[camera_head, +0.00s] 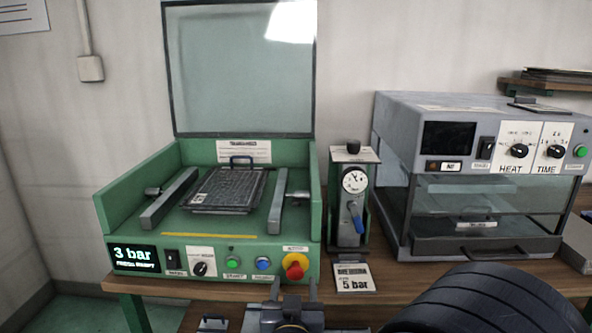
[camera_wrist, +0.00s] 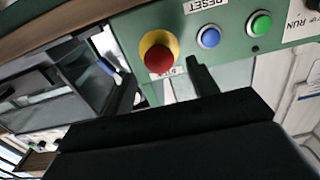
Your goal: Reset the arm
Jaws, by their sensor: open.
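My gripper (camera_head: 293,289) is at the bottom middle of the head view, in front of the green machine (camera_head: 205,252). In the wrist view my gripper (camera_wrist: 164,84) has its two dark fingers apart, with nothing seen between them. The red emergency knob with its yellow collar (camera_wrist: 158,53) lies just beyond the fingers there; I cannot tell any contact. The knob (camera_head: 295,266) also shows on the machine's front right. The blue button (camera_head: 263,263) and green button (camera_head: 232,262) sit left of it. My forearm (camera_head: 490,305) fills the lower right.
The machine's clear lid (camera_head: 243,75) stands raised, with a dark tray panel (camera_head: 228,188) between two rails. A regulator with a gauge and blue lever (camera_head: 356,218) stands right of it. A grey oven (camera_head: 440,205) is farther right. Little bench (camera_head: 160,286) shows in front.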

